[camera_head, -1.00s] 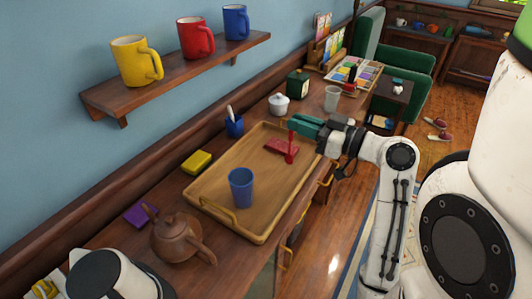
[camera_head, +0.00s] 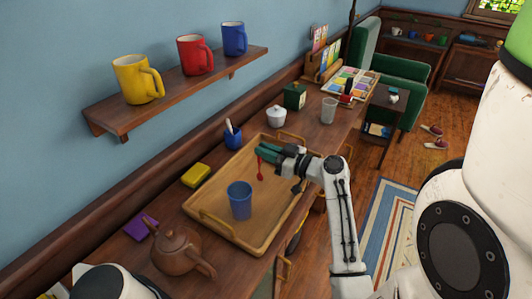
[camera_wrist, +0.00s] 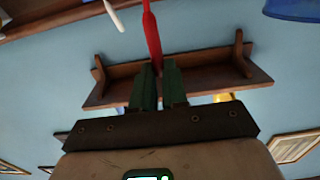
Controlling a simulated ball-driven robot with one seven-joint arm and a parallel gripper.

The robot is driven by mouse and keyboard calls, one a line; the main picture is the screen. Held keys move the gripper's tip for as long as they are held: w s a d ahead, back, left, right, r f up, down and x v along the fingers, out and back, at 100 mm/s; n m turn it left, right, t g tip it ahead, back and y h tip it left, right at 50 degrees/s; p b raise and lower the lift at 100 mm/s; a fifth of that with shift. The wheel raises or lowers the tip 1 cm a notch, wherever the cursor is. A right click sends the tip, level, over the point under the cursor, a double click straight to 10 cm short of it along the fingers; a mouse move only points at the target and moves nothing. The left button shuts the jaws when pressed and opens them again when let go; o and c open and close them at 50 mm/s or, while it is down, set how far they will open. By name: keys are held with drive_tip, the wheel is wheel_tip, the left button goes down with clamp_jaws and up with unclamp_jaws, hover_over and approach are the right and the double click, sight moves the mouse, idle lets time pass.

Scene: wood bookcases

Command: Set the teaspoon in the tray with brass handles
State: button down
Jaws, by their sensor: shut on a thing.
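The tray with brass handles (camera_head: 215,222) is a wooden tray on the long sideboard. The red teaspoon (camera_head: 260,169) hangs nearly upright from my gripper (camera_head: 266,152), over the tray's far half. I cannot tell whether its lower end touches the tray floor. In the wrist view my gripper (camera_wrist: 157,75) is shut on the red teaspoon (camera_wrist: 152,38), which points away from the fingers. A blue cup (camera_head: 240,201) stands in the tray's near half. The part of the tray behind my gripper is hidden.
A brown teapot (camera_head: 180,252) stands just before the tray. A yellow sponge-like block (camera_head: 195,175) and a blue holder (camera_head: 233,139) lie along its wall side. A white lidded pot (camera_head: 276,116) and a clear glass (camera_head: 328,111) stand beyond. A mug shelf (camera_head: 180,92) hangs above.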

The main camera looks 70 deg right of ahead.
drive_tip(key=shift+f, duration=0.65)
drive_tip(key=c, duration=1.1)
unclamp_jaws()
drive_tip(key=shift+c, duration=0.2)
drive_tip(key=shift+r, duration=0.1)
drive_tip(key=b+v, duration=0.3)
drive_tip(key=v, duration=0.9)
drive_tip(key=shift+s, duration=0.1)
